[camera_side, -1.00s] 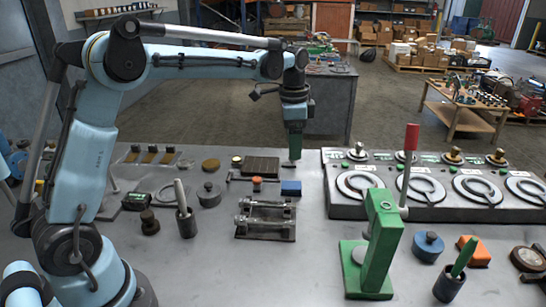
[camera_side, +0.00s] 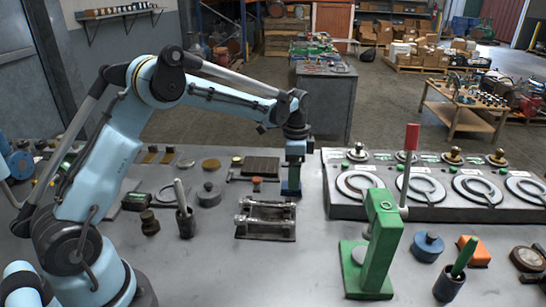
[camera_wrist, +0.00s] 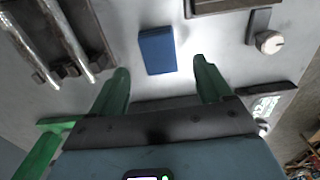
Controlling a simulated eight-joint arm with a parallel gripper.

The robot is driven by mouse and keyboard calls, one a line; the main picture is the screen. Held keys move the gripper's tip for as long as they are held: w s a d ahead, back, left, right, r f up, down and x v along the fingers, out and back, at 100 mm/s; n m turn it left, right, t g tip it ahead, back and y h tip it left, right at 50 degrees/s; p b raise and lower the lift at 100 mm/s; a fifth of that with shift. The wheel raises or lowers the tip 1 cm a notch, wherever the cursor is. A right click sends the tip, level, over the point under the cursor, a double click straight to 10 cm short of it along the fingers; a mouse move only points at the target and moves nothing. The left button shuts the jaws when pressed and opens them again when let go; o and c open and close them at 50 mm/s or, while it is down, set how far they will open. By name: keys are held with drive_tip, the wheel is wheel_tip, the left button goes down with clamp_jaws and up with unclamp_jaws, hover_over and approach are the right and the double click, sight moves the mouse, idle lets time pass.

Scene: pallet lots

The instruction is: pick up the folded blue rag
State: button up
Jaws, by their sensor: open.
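The folded blue rag (camera_wrist: 157,50) is a small dark blue rectangle lying flat on the grey metal bench. In the wrist view it sits just beyond the fingertips and between their lines. My gripper (camera_wrist: 161,66) has two green fingers spread apart with nothing between them. In the side view my gripper (camera_side: 292,176) points down right over the rag's place and largely covers it. I cannot tell the exact height of the fingertips above the bench.
A fixture with two metal rods (camera_side: 265,219) lies just in front of the rag. A dark ribbed plate (camera_side: 260,166) is behind it to the left. A long panel with round dials (camera_side: 335,203) stands to the right. A green lever press (camera_side: 378,245) stands at front right.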

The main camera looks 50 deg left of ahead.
drive_tip(key=shift+f, duration=1.95)
drive_tip(key=c, duration=1.1)
drive_tip(key=shift+r, duration=0.1)
drive_tip(key=shift+r, duration=0.35)
drive_tip(key=r, duration=0.4)
drive_tip(key=shift+s+d, duration=0.25)
drive_tip(key=shift+d, duration=0.1)
drive_tip(key=s+d+r, duration=0.1)
drive_tip(key=d+r, duration=0.1)
drive_tip(key=d, duration=0.1)
drive_tip(key=s+d+r, duration=0.2)
drive_tip(key=d, duration=0.1)
drive_tip(key=s+d+r, duration=0.1)
drive_tip(key=d+r, duration=0.1)
drive_tip(key=d, duration=0.2)
drive_tip(key=shift+s+r, duration=0.1)
drive_tip(key=shift+s, duration=0.1)
